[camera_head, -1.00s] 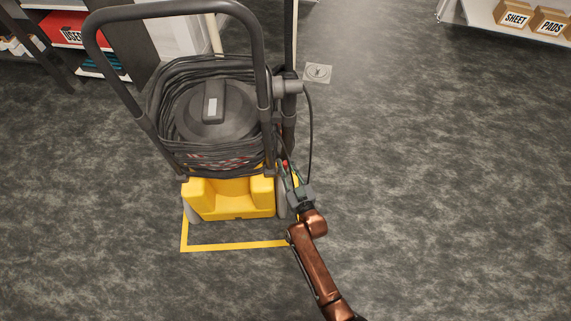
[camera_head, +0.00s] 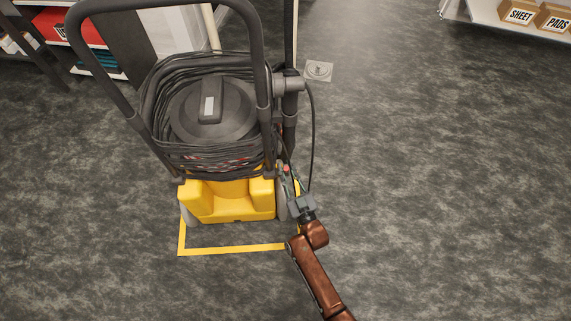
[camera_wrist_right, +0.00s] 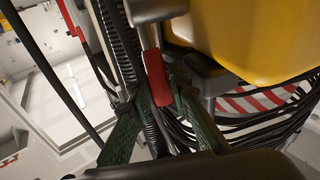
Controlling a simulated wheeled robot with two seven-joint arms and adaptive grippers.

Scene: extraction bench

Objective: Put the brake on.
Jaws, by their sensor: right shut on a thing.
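The yellow and grey wheeled machine (camera_head: 234,201) stands upright on the floor with a dark hose and cable coiled around its drum. A small red-gripped lever (camera_head: 285,168) sits low on its right side, and it shows larger in the right wrist view (camera_wrist_right: 157,78). My right gripper (camera_head: 289,182) is at this lever beside the machine's right wheel. In the right wrist view its green fingers (camera_wrist_right: 158,98) are closed on either side of the red lever. The lever's lower end is hidden by the fingers. My left gripper is not in view.
A yellow floor outline (camera_head: 230,249) runs around the machine's base. A tall dark handle (camera_head: 252,30) rises above it. A black cable (camera_head: 312,140) hangs close to my right gripper. Shelves stand at the back left and back right. The floor on the right is clear.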

